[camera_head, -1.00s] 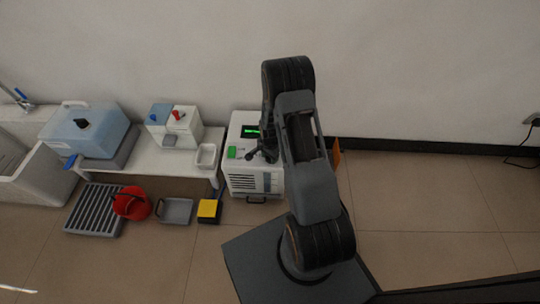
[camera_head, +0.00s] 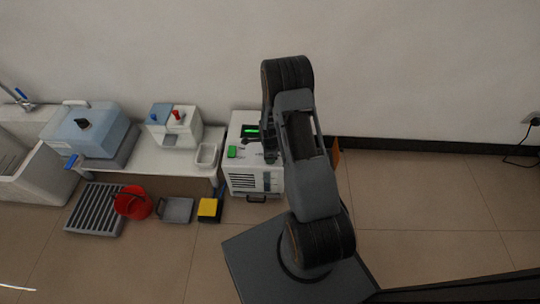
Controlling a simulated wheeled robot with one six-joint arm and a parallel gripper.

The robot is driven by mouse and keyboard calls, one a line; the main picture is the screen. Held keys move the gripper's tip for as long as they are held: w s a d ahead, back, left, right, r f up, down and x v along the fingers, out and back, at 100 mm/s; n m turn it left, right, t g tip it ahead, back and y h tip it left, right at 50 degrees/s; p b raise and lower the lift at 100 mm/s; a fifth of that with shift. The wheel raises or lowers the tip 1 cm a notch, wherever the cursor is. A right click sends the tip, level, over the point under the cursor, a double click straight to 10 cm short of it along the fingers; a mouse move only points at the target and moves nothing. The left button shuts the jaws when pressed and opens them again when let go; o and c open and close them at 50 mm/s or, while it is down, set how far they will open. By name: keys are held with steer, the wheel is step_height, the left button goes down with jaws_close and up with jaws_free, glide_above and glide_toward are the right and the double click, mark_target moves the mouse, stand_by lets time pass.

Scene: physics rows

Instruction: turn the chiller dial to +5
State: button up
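The chiller is a white box (camera_head: 240,176) on the floor against the wall, with a vented front. My gripper (camera_head: 250,142) is over the chiller's top, close to the display, at the end of my dark arm. The dial cannot be made out; my gripper and arm cover part of the top. The gripper's fingers are too small and dark to tell whether they are open or touching anything.
A white bench (camera_head: 150,160) left of the chiller carries a blue tank (camera_head: 85,130), a box with red and blue taps (camera_head: 175,128) and a small white tray (camera_head: 207,155). A red bucket (camera_head: 132,203), grey tray (camera_head: 176,210) and yellow block (camera_head: 208,208) stand on the floor. Floor to the right is clear.

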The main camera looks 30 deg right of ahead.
steer(key=shift+m, duration=0.4)
steer(key=o, duration=0.9)
steer(key=shift+o, duration=0.2)
steer(key=shift+r, duration=0.1)
step_height(320, 180, up, 14)
steer(key=p, duration=0.4)
steer(key=shift+f+p, duration=0.2)
steer(key=shift+p, duration=0.15)
